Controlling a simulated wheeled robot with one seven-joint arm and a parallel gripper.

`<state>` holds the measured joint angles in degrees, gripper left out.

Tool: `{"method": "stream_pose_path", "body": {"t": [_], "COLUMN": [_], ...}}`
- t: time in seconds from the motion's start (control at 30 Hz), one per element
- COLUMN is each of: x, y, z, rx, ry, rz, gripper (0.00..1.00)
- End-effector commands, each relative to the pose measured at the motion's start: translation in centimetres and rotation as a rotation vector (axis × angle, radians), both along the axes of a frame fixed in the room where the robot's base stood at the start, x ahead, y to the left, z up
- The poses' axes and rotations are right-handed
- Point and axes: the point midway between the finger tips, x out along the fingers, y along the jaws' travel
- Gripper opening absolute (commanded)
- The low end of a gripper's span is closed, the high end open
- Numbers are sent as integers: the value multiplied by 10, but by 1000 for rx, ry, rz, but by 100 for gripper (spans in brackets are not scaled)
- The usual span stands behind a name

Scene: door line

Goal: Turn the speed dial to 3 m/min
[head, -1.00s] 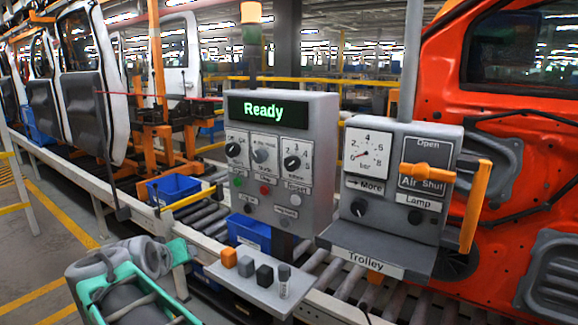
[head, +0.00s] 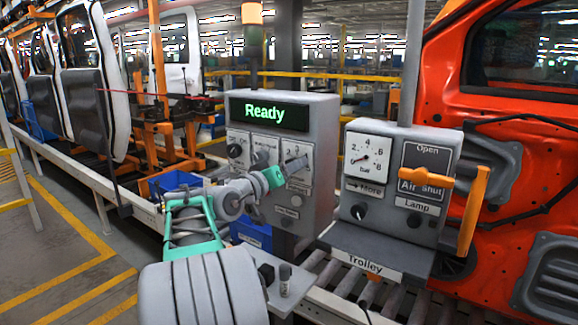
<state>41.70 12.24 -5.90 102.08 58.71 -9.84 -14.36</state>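The grey control box (head: 327,150) has a lit green "Ready" display (head: 268,112) and a row of three dial plates below it. The right plate (head: 300,149) carries the numbered dial with a black knob, seen clearly only in the earlier view; now my gripper (head: 297,165) covers that knob. My gripper is in front of this plate, reaching in from the lower left. Its fingers are small and seen from behind, so contact with the knob and the finger opening cannot be told. The dial's pointer is hidden. The left dial (head: 235,150) shows its black knob.
To the right stands a trolley box with a pressure gauge (head: 367,157), an orange lever (head: 427,178) and an upright orange handle (head: 474,210). A small shelf (head: 290,300) holds a dark cylinder (head: 284,279). An orange car door (head: 520,240) fills the right side.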

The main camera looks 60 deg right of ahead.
Motion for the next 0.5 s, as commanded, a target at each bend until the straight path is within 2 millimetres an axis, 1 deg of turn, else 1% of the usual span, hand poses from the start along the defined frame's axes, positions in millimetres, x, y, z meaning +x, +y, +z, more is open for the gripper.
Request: {"method": "stream_pose_path", "body": {"t": [0.1, 0.5], "x": [0, 1], "y": [0, 1], "z": [0, 0], "rx": [0, 0], "ry": [0, -1], "rz": [1, 1], "gripper": [59, 26]}}
